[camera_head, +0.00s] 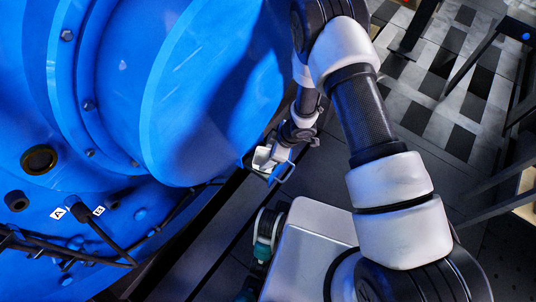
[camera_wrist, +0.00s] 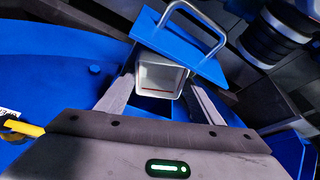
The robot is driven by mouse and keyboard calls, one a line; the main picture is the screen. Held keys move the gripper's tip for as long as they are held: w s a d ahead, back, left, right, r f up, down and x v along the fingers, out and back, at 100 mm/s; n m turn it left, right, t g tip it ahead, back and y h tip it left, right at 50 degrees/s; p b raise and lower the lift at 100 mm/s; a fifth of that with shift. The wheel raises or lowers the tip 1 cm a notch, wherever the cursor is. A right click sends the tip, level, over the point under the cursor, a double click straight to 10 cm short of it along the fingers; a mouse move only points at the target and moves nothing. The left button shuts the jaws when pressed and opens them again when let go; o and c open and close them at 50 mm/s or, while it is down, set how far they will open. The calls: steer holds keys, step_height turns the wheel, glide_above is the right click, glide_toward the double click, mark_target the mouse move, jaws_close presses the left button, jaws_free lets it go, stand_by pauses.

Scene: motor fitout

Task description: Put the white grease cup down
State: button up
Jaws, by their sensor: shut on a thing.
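The white grease cup (camera_wrist: 160,72) is a pale, square-mouthed cup between the two fingers of my gripper (camera_wrist: 160,88) in the wrist view. The fingers are shut on its sides. A blue flat panel (camera_wrist: 203,63) with a metal loop handle (camera_wrist: 198,12) lies right beyond the cup; I cannot tell whether they touch. In the head view my gripper (camera_head: 269,158) is small, beside the right end of the big blue motor (camera_head: 215,100). The cup is hard to tell from the fingers there.
The motor fills the left of the head view, with labels A (camera_head: 58,213) and B (camera_head: 98,210) and black cables (camera_head: 75,256) low on it. A yellow piece (camera_wrist: 22,127) shows at left in the wrist view. Dark floor (camera_head: 320,180) lies right of my gripper.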

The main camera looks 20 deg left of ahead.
steer(key=o, duration=1.1)
steer(key=shift+o, duration=0.2)
